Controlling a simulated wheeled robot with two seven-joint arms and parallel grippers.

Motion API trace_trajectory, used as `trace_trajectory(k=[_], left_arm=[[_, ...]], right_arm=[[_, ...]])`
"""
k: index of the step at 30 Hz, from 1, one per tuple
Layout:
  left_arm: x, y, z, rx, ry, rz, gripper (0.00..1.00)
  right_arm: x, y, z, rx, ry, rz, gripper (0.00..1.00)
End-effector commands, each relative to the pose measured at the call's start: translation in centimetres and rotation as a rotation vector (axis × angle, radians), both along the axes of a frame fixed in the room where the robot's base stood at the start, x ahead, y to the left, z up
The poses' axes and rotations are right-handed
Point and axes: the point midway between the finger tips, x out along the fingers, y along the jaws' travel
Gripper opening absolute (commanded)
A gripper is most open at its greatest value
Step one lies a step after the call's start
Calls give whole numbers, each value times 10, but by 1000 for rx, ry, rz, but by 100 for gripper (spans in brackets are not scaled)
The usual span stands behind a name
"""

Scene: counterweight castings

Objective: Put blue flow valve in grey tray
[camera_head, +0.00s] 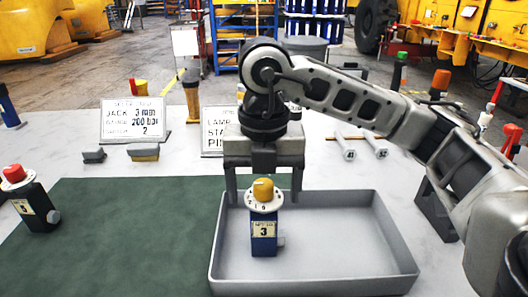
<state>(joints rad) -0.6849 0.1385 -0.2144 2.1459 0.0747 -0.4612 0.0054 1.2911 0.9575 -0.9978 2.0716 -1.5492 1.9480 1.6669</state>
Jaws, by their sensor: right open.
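The blue flow valve (263,236), with a yellow knob, a white dial and a label reading 3, stands upright inside the grey tray (395,232), towards its left side. My right gripper (264,190) points down above and behind the valve. Its two fingers are spread wide on either side of the knob, apart from it, and nothing is held between them. My left gripper is not in view.
A dark valve (36,208) with a red knob stands at the far left. A green mat (110,240) lies left of the tray. Sign boards (134,120) and small parts stand behind. The tray's right side is empty.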

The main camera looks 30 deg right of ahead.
Motion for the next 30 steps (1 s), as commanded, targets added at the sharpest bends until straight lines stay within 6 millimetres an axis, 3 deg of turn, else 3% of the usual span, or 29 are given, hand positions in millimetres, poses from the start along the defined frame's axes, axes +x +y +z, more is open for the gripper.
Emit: trace_trajectory(k=[6, 12, 18, 30], left_arm=[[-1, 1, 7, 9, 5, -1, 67], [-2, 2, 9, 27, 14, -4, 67], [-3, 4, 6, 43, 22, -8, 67], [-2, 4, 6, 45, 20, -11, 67]], right_arm=[[1, 0, 54, -1, -7, 0, 79], [0, 0, 89, 0, -6, -1, 79], [0, 0, 103, -1, -1, 1, 79], [0, 0, 103, 0, 0, 1, 79]])
